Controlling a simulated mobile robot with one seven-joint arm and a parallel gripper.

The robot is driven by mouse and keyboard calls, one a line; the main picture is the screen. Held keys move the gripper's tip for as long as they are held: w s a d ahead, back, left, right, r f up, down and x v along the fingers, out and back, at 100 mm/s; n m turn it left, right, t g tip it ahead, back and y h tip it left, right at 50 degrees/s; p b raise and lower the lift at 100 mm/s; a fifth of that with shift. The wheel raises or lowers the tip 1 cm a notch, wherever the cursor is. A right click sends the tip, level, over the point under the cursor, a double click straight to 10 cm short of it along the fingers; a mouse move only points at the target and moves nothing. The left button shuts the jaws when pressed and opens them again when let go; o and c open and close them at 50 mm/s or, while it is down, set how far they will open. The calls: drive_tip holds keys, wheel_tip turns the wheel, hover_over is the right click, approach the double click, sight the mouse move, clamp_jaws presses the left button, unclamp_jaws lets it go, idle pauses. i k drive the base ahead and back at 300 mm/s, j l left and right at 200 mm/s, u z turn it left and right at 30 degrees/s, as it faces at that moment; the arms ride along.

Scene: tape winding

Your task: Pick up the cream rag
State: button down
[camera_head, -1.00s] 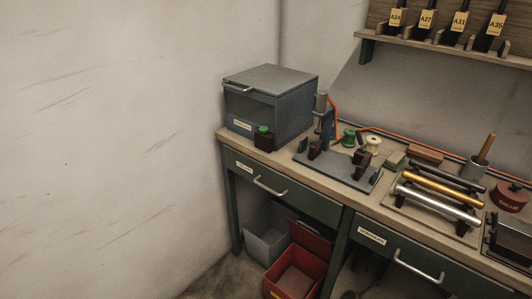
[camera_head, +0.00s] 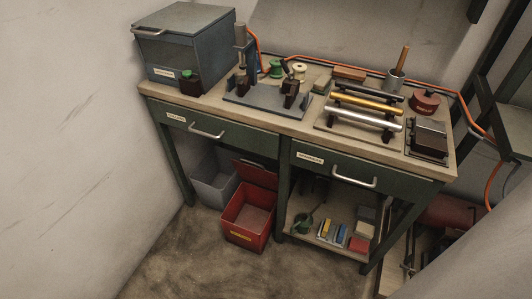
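I cannot pick out the cream rag for certain. A small pale cream block-like thing (camera_head: 364,229) lies on the low shelf under the right part of the bench, between a greyish one (camera_head: 366,213) behind and a red one (camera_head: 358,245) in front. It is too small to tell whether it is folded cloth. My gripper is not in view.
The bench (camera_head: 210,103) holds a grey lidded box (camera_head: 180,45), a fixture plate (camera_head: 262,104), metal rollers (camera_head: 365,115) and a red tin (camera_head: 425,101). A red bin (camera_head: 248,215) and grey bin (camera_head: 213,180) stand below. The floor (camera_head: 190,255) in front is clear.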

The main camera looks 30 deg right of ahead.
sight(367, 231)
drive_tip(key=k+j+z, duration=0.1)
drive_tip(key=z, duration=1.6)
drive_tip(key=k+l, duration=0.15)
drive_tip(key=k, duration=0.15)
drive_tip(key=z, duration=1)
drive_tip(key=k+j, duration=0.1)
drive_tip(key=k, duration=0.15)
